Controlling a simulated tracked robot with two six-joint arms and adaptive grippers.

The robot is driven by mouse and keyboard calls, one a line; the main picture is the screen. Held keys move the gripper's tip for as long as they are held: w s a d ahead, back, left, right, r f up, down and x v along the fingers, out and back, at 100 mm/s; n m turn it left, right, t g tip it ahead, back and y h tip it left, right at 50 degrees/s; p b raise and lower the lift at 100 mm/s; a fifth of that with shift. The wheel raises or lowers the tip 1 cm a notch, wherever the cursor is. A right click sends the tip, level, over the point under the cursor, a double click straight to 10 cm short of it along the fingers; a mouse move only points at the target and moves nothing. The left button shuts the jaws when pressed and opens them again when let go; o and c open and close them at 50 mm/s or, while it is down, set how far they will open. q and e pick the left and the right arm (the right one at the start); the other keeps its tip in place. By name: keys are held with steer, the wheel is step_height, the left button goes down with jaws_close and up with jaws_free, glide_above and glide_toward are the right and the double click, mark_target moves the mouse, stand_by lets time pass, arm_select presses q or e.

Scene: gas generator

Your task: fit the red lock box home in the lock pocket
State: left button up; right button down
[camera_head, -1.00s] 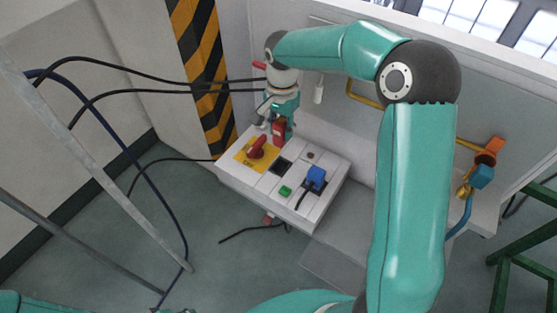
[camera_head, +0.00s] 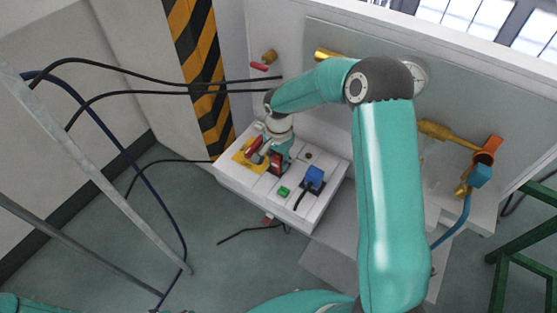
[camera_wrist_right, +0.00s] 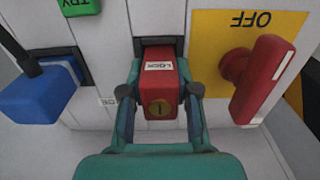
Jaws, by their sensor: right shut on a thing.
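The red lock box (camera_wrist_right: 160,85), marked LOCK with a brass keyhole disc, is between the two fingers of my right gripper (camera_wrist_right: 160,105), which is shut on it. In the right wrist view its far end meets the dark lock pocket (camera_wrist_right: 160,46) in the white panel; how deep it sits I cannot tell. In the head view the red lock box (camera_head: 275,162) shows beside my right gripper (camera_head: 274,153) above the panel top, and the pocket is mostly hidden. My left gripper is out of view.
A red rotary handle (camera_wrist_right: 266,78) on a yellow OFF plate (camera_wrist_right: 215,22) stands close to the right finger. A blue plug (camera_wrist_right: 42,95) and a green TRY button (camera_wrist_right: 80,7) are on the other side. The white panel box (camera_head: 250,192) stands on the floor.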

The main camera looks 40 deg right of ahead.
steer(key=c, duration=0.8)
jaws_free()
steer(key=shift+c, duration=0.2)
steer(key=shift+r, duration=0.15)
step_height(320, 180, up, 12)
steer(key=shift+f, duration=0.1)
